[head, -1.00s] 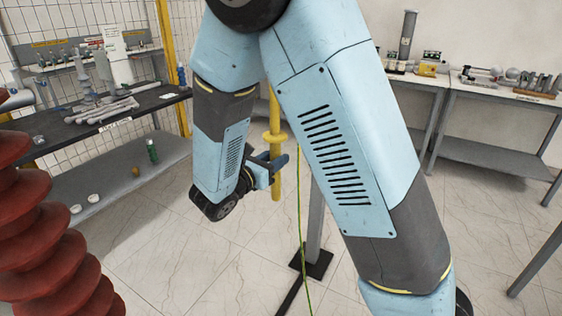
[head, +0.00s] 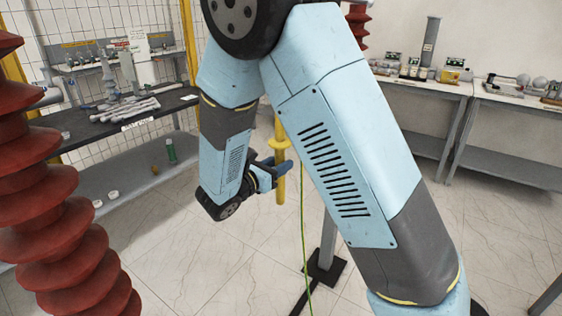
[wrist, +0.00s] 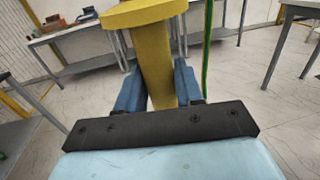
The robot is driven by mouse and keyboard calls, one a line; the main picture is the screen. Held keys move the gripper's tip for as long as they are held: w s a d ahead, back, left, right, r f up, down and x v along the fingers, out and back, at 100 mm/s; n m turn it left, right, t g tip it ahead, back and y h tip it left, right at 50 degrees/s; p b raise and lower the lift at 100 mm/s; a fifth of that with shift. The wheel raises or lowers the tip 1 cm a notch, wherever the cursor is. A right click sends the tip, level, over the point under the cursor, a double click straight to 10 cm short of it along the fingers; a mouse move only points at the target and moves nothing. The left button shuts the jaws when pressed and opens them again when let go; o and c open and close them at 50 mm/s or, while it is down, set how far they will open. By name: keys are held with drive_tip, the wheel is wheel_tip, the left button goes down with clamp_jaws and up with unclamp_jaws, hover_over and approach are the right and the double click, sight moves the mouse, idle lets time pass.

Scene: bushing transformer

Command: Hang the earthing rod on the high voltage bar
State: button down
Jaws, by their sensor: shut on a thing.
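The earthing rod is a yellow upright pole with a round collar (head: 281,145). My gripper (head: 279,170) is shut on it just below the collar. In the wrist view the rod (wrist: 155,75) stands between the two blue fingers (wrist: 158,92), with its wide collar above them. A green-yellow cable (head: 303,235) hangs beside the rod and also shows in the wrist view (wrist: 207,45). My arm hides the rod's upper part in the head view, and its top end is not visible. I cannot make out the high voltage bar in either view.
A red ribbed insulator (head: 70,225) stands close at left. Part of another (head: 357,28) shows at the top behind my arm. A grey post on a black foot (head: 322,268) stands behind the cable. Benches (head: 125,122) line the back. Tiled floor is open between.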

drive_tip(key=shift+f, duration=1.3)
drive_tip(key=c, duration=0.6)
unclamp_jaws()
drive_tip(key=shift+c, duration=0.2)
drive_tip(key=shift+s, duration=0.1)
